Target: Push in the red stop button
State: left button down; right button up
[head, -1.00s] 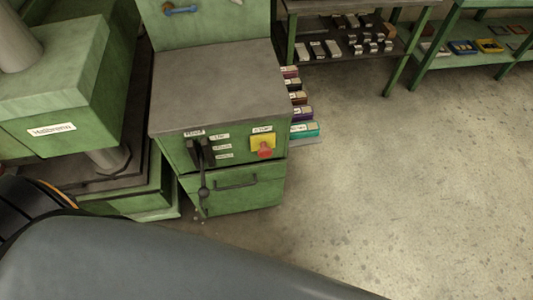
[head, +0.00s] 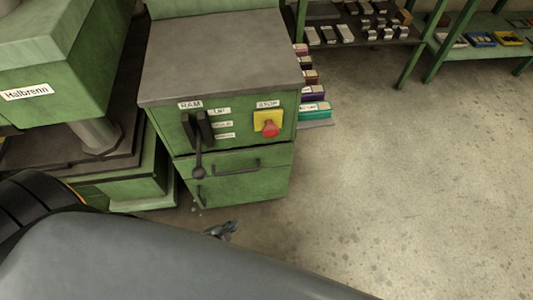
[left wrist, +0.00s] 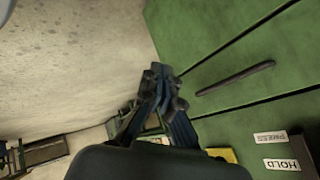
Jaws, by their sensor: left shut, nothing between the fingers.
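The red stop button (head: 270,129) sits on a yellow plate (head: 263,117) on the upper right of the green cabinet's front, under a STOP label. The button stands out from the plate. My left gripper (head: 222,229) is low in the head view, just past the edge of my grey arm, below and left of the button and apart from it. In the left wrist view its fingers (left wrist: 157,74) are shut and empty, beside the green cabinet front. A yellow edge, apparently the plate, shows there behind the gripper body; the red button is hidden. My right gripper is not in view.
A RAM lever (head: 198,160) with a black knob hangs left of the button. A drawer handle (head: 237,165) juts out below it. A green press (head: 60,65) stands at left. Coloured boxes (head: 313,104) are stacked right of the cabinet. The floor at right is clear.

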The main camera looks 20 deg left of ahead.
aim_at(274, 134)
pick_arm(q)
jog(key=w+d+r+m+t+h+b, duration=0.1)
jog(key=w+r+m+t+b, duration=0.1)
jog(key=r, duration=0.5)
jog(key=w+d+r+m+t+h+b, duration=0.1)
jog(key=w+r+m+t+b, duration=0.2)
jog(key=r+m+b, duration=0.2)
jog(key=w+d+r+m+t+h+b, duration=0.1)
jog(key=w+r+m+t+b, duration=0.2)
jog(key=r+b, duration=0.3)
notch_tip(274, 134, up, 4)
jog(key=shift+w+d+m+h, duration=0.2)
jog(key=shift+m+h, duration=0.1)
jog(key=shift+m, duration=0.1)
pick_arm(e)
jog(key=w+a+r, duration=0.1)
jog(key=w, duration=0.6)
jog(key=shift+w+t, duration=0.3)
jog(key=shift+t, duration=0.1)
pick_arm(q)
jog(key=shift+w, duration=0.1)
